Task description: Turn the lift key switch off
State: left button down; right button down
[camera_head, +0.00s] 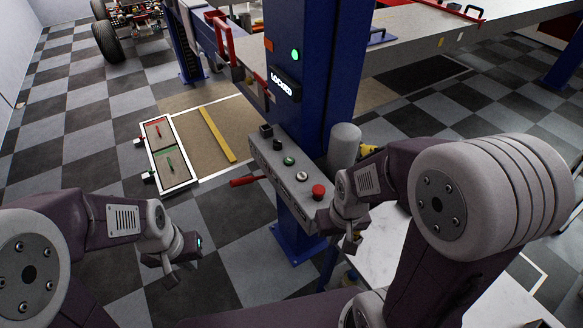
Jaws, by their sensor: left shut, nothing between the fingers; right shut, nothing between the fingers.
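A grey control box (264,160) is fixed to the blue lift post. Its sloping top carries a row of controls: black ones at the far end, a green button (289,160), a small pale round control (302,176) that looks like the key switch, and a red button (318,191) at the near end. The pale control is too small to read its position. My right gripper (349,246) is shut and empty, just right of the box's near end, fingers pointing down. My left gripper (172,274) is shut and empty, low over the floor, left of the post and apart from the box.
The blue post (325,70) bears a lit sign reading LOCKED (284,82) and a green lamp (295,55). A red lever (245,181) sticks out left of the box. A grey cylinder (345,146) stands behind it.

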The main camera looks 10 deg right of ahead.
aim_at(277, 145)
jog(key=i+j+z, duration=0.15)
jog(key=j, duration=0.15)
jog(key=i+j+z, duration=0.15)
jog(key=j, duration=0.15)
jog(key=i+j+z, duration=0.15)
jog(key=j, duration=0.15)
jog(key=i+j+z, duration=0.15)
jog(key=j, duration=0.2)
